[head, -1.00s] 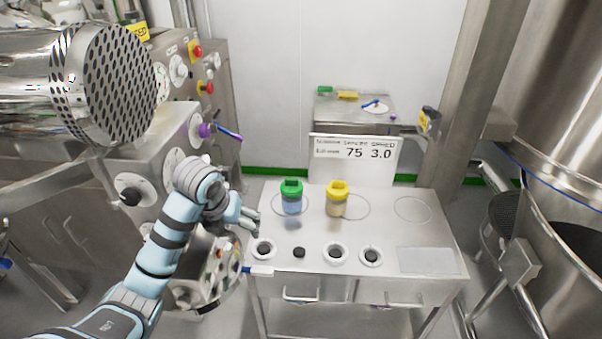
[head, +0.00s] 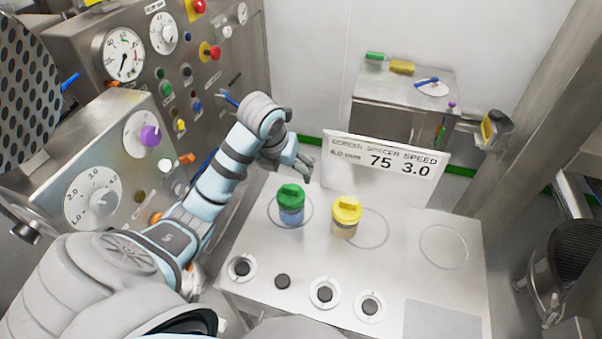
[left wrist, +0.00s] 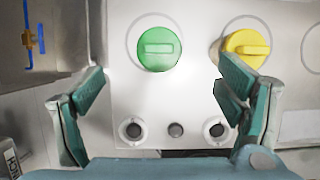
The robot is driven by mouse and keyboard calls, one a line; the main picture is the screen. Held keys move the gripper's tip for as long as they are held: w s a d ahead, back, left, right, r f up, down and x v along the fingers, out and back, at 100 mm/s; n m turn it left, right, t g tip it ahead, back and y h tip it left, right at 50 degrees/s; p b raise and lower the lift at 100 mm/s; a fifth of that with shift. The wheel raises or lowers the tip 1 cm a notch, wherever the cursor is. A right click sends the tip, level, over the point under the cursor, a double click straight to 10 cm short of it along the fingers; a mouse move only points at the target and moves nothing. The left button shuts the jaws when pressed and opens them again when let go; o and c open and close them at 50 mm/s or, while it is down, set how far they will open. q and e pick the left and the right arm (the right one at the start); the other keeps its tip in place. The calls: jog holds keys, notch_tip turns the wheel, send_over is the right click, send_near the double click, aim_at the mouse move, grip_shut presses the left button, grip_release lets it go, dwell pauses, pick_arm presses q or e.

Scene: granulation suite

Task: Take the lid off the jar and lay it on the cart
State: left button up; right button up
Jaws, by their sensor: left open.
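Two lidded jars stand upright on the cart (head: 300,262). One jar (head: 291,216) is clear with blue contents and has a green lid (head: 290,194). The other jar (head: 343,230) has tan contents and a yellow lid (head: 347,208). Both lids are on. My left gripper (head: 304,168) is above and just behind the green-lidded jar, empty. In the left wrist view my left gripper (left wrist: 160,95) is open, its fingers wide apart. The green lid (left wrist: 158,49) lies beyond them near the middle, and the yellow lid (left wrist: 246,46) is by the right finger. My right gripper is out of view.
An empty marked circle (head: 444,247) and a grey pad (head: 440,320) are at the right. A control panel (head: 150,90) stands close on the left.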

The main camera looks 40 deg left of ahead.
aim_at(290, 187)
pick_arm(q)
jog(key=f+b, duration=0.4)
jog(key=b, duration=0.1)
jog(key=f+b, duration=0.2)
jog(key=f, duration=0.1)
jog(key=shift+w+a, duration=0.1)
jog(key=shift+a, duration=0.3)
jog(key=w+f, duration=0.2)
jog(key=f, duration=0.1)
jog(key=w+f, duration=0.1)
jog(key=shift+w+a+f, duration=0.1)
jog(key=shift+a+f, duration=0.1)
jog(key=shift+a, duration=0.05)
jog(key=shift+f, duration=0.25)
jog(key=shift+a, duration=0.1)
jog(key=c, duration=1.1)
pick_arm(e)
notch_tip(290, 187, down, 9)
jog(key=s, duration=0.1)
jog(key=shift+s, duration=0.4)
